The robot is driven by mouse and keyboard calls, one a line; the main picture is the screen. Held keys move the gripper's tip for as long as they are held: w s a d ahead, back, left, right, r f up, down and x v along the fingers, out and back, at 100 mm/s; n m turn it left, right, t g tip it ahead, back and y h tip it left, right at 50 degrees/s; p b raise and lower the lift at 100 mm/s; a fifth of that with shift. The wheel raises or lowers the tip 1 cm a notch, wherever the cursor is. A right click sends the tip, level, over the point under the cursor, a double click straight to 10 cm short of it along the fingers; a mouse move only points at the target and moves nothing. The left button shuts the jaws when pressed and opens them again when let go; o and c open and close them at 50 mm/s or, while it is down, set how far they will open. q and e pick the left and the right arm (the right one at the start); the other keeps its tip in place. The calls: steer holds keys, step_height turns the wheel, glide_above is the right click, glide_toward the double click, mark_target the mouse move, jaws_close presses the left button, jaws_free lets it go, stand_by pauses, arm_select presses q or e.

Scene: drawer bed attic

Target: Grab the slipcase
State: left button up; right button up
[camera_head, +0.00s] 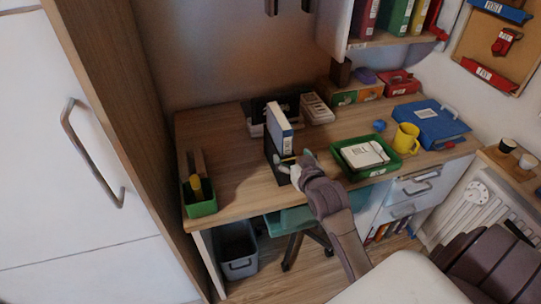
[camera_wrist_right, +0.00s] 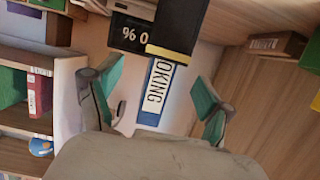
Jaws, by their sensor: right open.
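A white and blue book-like case (camera_head: 279,122) stands upright on the desk, its lower part within a black holder (camera_head: 270,150); I cannot tell for certain which of the two is the slipcase. In the right wrist view the blue and white lettered spine (camera_wrist_right: 156,92) sits between the fingers, beside the black piece with a yellow band (camera_wrist_right: 180,25). My right gripper (camera_head: 294,162) is open and empty, in front of the case at its lower end. Its spread fingers (camera_wrist_right: 155,97) also show in the wrist view. My left gripper is not in view.
A green tray (camera_head: 340,160) with a white box lies close right of my right gripper on the wooden desk (camera_head: 237,165). A yellow mug (camera_head: 406,138) and blue binder (camera_head: 432,122) stand further right. A green pen box (camera_head: 200,209) is left. A shelf (camera_head: 385,39) hangs above.

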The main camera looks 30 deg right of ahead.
steer(key=x, duration=0.9)
steer(key=shift+w+a+f, duration=0.1)
steer(key=shift+a+f, duration=0.05)
steer(key=shift+a, duration=0.1)
steer(key=shift+c, duration=0.3)
jaws_close()
